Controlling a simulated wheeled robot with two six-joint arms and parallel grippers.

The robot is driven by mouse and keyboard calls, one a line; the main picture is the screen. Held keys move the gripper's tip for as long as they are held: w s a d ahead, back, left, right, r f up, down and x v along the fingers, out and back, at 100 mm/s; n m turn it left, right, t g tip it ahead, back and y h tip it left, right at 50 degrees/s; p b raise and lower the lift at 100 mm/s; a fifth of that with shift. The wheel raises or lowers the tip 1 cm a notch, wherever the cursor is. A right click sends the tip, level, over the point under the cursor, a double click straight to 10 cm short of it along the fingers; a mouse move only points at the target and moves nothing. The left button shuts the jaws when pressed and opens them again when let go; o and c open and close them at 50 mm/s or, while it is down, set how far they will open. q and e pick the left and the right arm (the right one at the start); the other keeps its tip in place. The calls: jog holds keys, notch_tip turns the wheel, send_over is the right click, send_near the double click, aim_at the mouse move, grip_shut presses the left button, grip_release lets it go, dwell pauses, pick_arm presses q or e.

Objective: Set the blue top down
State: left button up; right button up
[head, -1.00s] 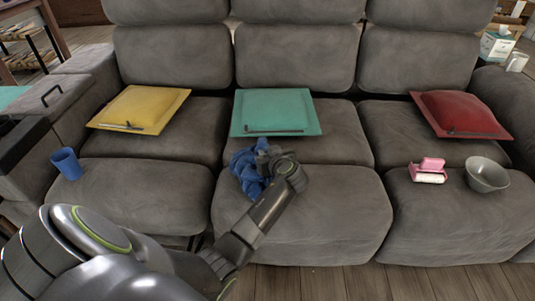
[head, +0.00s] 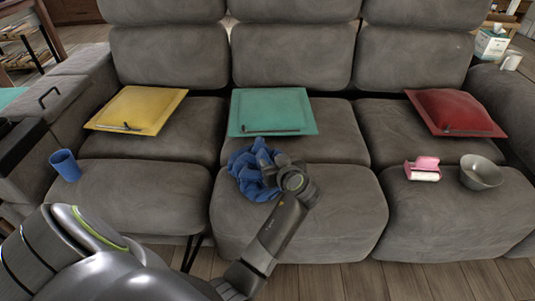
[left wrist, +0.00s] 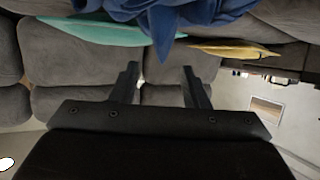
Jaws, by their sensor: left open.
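The blue top (head: 241,168) lies crumpled in a heap on the middle seat of the grey sofa (head: 345,215), in front of the teal cushion. It also shows at the upper edge of the left wrist view (left wrist: 205,14), just beyond the fingertips. My left gripper (head: 264,164) is at the right side of the heap and covers part of it. In the left wrist view my left gripper (left wrist: 161,68) has its two fingers apart with no cloth clearly between them. Whether a finger still touches the cloth I cannot tell. My right gripper is not in view.
A yellow cushion (head: 140,106), a teal cushion (head: 272,108) and a red cushion (head: 455,110) lie along the seats. A blue cup (head: 65,165) stands on the left seat. A pink-and-white item (head: 423,169) and a grey bowl (head: 482,172) are on the right seat.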

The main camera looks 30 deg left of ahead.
pick_arm(q)
jog(key=shift+v, duration=2.05)
